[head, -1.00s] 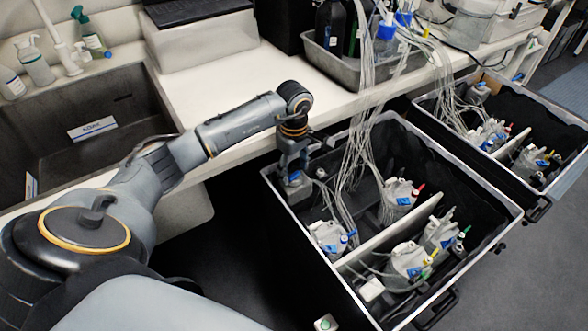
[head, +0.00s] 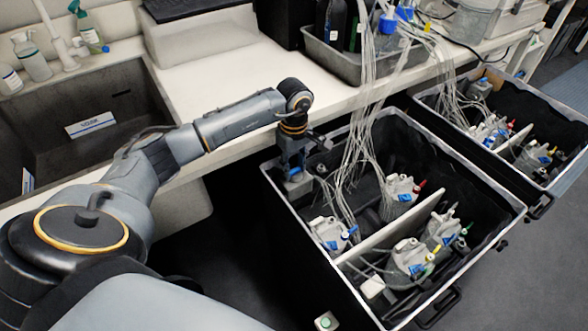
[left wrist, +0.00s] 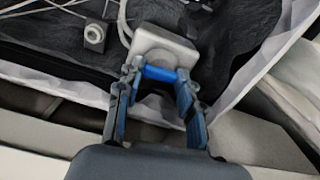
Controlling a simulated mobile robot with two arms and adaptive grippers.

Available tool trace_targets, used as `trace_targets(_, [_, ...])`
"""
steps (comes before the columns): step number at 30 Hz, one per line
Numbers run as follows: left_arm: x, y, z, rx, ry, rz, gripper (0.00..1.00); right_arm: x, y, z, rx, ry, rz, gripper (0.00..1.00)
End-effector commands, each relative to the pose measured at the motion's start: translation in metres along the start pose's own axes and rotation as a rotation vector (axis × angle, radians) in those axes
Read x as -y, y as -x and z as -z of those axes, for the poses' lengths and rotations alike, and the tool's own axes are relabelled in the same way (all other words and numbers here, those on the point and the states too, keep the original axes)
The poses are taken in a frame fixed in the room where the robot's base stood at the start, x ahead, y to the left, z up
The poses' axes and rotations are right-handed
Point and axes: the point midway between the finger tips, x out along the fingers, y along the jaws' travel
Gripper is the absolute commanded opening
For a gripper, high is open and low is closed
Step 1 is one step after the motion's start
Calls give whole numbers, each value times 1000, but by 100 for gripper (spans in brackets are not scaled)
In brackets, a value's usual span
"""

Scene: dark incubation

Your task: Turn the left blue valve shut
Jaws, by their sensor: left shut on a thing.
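The left blue valve shows in the left wrist view as a blue handle (left wrist: 161,74) on a pale grey block (left wrist: 164,46). My left gripper (left wrist: 157,80) is shut on this blue handle, with one finger on each side of it. In the head view my left gripper (head: 292,168) points down inside the left corner of the nearer black case (head: 272,201). There the gripper mostly hides the valve. How far the handle is turned is hard to tell. My right gripper is in neither view.
Several clear bottles with blue valves, such as this one (head: 328,234), stand in the nearer case beside a white divider (head: 388,231). Thin tubes (head: 362,120) hang into it. A second case (head: 545,180) stands to the right. The white bench (head: 225,75) and sink (head: 65,110) are at left.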

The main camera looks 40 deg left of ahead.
Motion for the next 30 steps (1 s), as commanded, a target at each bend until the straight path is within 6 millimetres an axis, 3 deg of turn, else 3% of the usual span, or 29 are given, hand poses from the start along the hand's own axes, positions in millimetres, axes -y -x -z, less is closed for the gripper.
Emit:
trace_targets(1, [-1,-4,2,-4,-41,-4,6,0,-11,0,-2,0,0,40])
trace_targets(3, [-1,-3,1,-3,-90,-4,6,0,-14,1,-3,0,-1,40])
trace_targets(13, [0,0,0,0,-118,0,6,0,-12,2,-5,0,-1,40])
trace_targets(14, [0,0,0,0,-118,0,43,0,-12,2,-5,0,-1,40])
trace_targets(17, [0,0,0,0,-117,0,60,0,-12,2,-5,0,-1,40])
trace_targets(26, [0,1,0,0,-116,-1,60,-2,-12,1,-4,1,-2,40])
trace_targets(30, [-1,12,1,-2,-115,-3,60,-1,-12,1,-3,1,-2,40])
